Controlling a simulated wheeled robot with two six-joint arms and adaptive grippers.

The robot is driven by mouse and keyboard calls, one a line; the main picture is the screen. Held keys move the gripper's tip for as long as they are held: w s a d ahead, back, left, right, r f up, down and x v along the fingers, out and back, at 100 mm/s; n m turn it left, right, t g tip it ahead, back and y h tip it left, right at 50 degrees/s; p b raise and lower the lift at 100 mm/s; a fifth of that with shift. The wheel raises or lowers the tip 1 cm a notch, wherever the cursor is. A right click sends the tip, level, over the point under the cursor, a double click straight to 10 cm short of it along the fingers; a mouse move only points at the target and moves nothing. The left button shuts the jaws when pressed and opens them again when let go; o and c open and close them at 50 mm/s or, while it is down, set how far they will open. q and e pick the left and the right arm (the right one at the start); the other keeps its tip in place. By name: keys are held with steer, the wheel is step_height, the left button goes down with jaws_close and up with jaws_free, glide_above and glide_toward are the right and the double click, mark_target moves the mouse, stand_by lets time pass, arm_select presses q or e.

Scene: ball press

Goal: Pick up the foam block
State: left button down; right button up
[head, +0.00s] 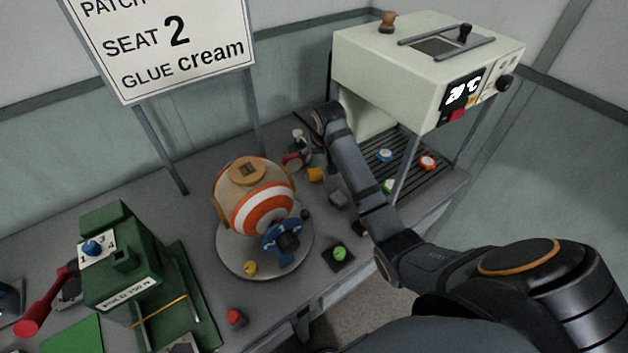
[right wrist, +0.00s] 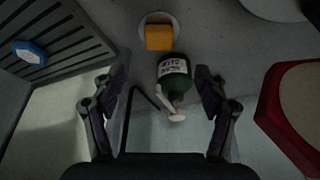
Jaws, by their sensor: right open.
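A small orange-yellow block, which I take for the foam block (head: 316,174), lies on the bench right of the striped ball. In the right wrist view the block (right wrist: 158,37) sits on a pale round spot, at the top middle. My right gripper (right wrist: 160,80) is open and empty, with its fingers apart at left and right. A dark green bottle with a white label and nozzle (right wrist: 174,77) shows between the fingertips, nearer than the block. In the head view my right arm hides most of that gripper. My left gripper is not in view.
The striped ball (head: 262,208) stands on a round plate with a blue clamp-like part. A cream machine (head: 420,70) with a slatted tray holding coloured discs stands at the right. A green press (head: 115,255) stands at the left. A grey block (head: 337,197) lies near the orange one.

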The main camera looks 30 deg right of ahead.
steer(key=f, duration=0.2)
glide_above(315, 172)
steer(key=s, duration=0.2)
steer(key=f, duration=0.3)
steer(key=shift+s+a+f, duration=0.15)
steer(key=shift+a+f, duration=0.2)
steer(key=shift+f, duration=0.35)
steer(key=shift+w+d+f, duration=0.1)
steer(key=shift+w+f, duration=0.15)
steer(key=shift+f, duration=0.05)
steer(key=x, duration=0.4)
steer(key=shift+w+d+f, duration=0.1)
steer(key=shift+w, duration=0.05)
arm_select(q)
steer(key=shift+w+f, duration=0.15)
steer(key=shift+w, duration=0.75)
arm_select(e)
steer(key=c, duration=0.9)
